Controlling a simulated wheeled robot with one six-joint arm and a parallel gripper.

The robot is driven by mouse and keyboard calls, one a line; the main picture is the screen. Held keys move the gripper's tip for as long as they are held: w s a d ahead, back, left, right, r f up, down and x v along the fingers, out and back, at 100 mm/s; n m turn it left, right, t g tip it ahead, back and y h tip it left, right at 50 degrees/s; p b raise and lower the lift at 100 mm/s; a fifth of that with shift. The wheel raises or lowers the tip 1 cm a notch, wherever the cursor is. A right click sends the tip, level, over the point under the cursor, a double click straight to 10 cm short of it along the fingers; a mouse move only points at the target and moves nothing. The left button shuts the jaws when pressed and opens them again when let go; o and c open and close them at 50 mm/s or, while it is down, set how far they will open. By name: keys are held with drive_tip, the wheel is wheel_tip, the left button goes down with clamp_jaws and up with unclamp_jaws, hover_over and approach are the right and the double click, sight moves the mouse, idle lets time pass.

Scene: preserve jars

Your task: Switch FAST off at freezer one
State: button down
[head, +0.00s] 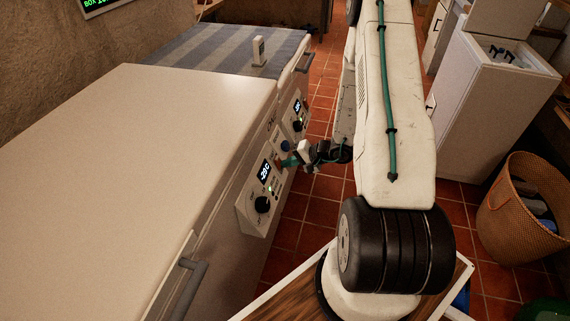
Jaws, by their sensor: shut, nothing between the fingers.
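A white chest freezer (180,120) fills the left. Its slanted control panel (247,222) has a lit display (265,171) that seems to read about -20, a green light (270,188) and a black knob (262,205). A second panel farther back has its own display (297,106) and dark knob (297,126). I cannot read which freezer is one, nor make out a FAST label or its setting. My gripper (290,161) is shut and empty at the far end of the near panel, close to its face. I cannot tell whether it touches.
A striped cloth (205,48) covers the farther freezer, with a small white object (258,51) on it. A dark lid handle (188,282) juts out in front. Tiled floor (310,208) lies between.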

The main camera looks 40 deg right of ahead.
drive_tip(key=shift+a+r, duration=0.1)
drive_tip(key=shift+r, duration=0.7)
drive_tip(key=s+d+r, duration=0.4)
drive_tip(key=s+d, duration=0.4)
drive_tip(key=s, duration=0.2)
drive_tip(key=shift+s+r, duration=0.35)
drive_tip(key=shift+r, duration=0.05)
idle(0.3)
